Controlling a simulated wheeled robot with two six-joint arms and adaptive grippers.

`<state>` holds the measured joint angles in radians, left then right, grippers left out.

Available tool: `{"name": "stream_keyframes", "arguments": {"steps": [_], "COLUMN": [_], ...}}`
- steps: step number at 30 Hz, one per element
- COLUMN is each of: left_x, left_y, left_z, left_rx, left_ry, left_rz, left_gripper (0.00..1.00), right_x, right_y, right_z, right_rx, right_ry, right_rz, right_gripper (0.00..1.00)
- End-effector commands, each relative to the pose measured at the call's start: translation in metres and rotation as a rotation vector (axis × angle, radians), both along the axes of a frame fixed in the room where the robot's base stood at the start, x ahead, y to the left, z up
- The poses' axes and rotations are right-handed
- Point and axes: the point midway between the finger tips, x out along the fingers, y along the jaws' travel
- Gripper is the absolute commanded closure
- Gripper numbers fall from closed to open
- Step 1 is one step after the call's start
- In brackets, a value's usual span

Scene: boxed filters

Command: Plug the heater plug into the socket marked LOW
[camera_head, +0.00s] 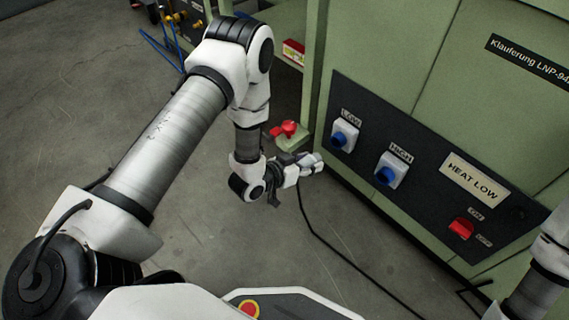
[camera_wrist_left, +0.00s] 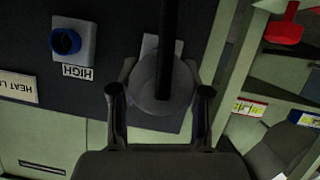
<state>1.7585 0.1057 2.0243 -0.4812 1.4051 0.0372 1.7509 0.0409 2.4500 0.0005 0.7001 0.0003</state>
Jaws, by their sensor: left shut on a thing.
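The heater plug (camera_head: 315,163), pale with a black cable, is in my left gripper (camera_head: 300,171), which is shut on it. The plug is left of and below the blue-faced LOW socket (camera_head: 343,135) in the head view, and looks apart from the panel. In the left wrist view the round grey plug (camera_wrist_left: 158,102) sits between the fingers (camera_wrist_left: 160,92) and hides the LOW socket. The HIGH socket (camera_head: 392,171), also blue-faced, looks empty; it shows in the wrist view too (camera_wrist_left: 72,40). My right gripper is not in view.
The dark panel (camera_head: 430,205) on the green cabinet (camera_head: 400,65) also bears a HEAT LOW sign (camera_head: 471,180) and a red switch (camera_head: 461,227). The plug's cable (camera_head: 330,246) trails over the floor. A red knob (camera_head: 287,129) is behind my left gripper. Open floor lies to the left.

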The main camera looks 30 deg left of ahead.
Motion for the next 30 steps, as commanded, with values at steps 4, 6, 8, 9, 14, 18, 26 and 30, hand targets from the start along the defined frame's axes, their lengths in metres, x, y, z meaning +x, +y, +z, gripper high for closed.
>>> {"name": "stream_keyframes", "arguments": {"steps": [4, 6, 8, 9, 14, 18, 26, 30], "left_x": [0.002, 0.002, 0.001, 0.001, 0.001, 0.014, 0.042, 0.052], "left_y": [0.001, 0.001, 0.001, 0.001, 0.001, -0.003, -0.014, -0.017], "left_z": [0.002, 0.002, 0.002, 0.002, 0.005, 0.001, 0.001, 0.002], "left_rx": [-0.03, -0.03, -0.029, -0.029, -0.028, -0.026, -0.027, -0.028], "left_ry": [0.01, 0.01, 0.01, 0.01, 0.012, 0.008, 0.008, 0.009], "left_rz": [0.002, 0.002, 0.002, 0.002, 0.003, 0.002, 0.001, 0.003], "left_gripper": [0.92, 0.92, 0.92, 0.92, 0.92, 0.92, 0.92, 0.92], "right_x": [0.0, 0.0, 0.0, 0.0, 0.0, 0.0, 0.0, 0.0], "right_y": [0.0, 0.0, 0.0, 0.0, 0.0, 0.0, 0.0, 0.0], "right_z": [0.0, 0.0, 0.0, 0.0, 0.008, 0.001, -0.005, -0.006], "right_rx": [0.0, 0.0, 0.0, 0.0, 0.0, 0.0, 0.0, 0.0], "right_ry": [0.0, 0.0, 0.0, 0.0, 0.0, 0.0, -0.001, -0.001], "right_rz": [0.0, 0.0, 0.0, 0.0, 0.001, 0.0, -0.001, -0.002], "right_gripper": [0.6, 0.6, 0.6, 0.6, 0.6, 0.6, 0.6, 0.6]}}
